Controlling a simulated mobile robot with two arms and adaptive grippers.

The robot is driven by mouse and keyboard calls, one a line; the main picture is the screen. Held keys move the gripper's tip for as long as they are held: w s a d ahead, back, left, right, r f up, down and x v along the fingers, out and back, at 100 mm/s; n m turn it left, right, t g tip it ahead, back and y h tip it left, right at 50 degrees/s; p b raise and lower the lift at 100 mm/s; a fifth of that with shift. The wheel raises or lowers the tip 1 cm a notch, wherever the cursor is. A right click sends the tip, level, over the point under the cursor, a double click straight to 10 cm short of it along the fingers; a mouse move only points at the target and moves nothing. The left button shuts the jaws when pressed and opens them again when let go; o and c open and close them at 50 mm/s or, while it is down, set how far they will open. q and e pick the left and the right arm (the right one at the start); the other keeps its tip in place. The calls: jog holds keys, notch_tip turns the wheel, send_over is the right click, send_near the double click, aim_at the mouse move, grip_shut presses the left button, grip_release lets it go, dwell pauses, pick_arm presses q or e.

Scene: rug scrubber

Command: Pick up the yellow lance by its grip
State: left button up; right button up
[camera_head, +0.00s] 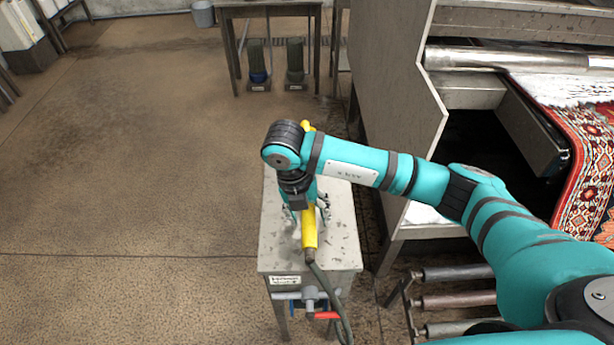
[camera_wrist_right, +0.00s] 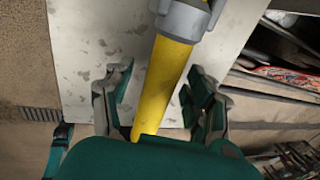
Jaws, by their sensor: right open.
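The yellow lance (camera_head: 310,228) lies lengthwise on a small grey stand (camera_head: 345,225), with a dark hose running off its near end. My right arm reaches in from the right, and its gripper (camera_head: 307,208) points down over the lance. The arm and wrist hide the lance's middle. In the right wrist view the yellow tube (camera_wrist_right: 165,85) runs between the two open fingers of my right gripper (camera_wrist_right: 155,100), with a gap on each side. A grey collar (camera_wrist_right: 185,18) shows on the lance at the top of that view. My left gripper is not in view.
A large machine with a grey side panel (camera_head: 392,90) stands right of the stand, with a red patterned rug (camera_head: 590,160) on it. A table (camera_head: 270,5) with dark cylinders under it stands behind. A valve with a red handle (camera_head: 326,315) is on the stand's front. The floor at left is clear.

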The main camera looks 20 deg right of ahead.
grip_shut()
dwell(0.3)
jog(key=shift+w+r, duration=0.1)
jog(key=shift+r, duration=0.05)
dwell(0.3)
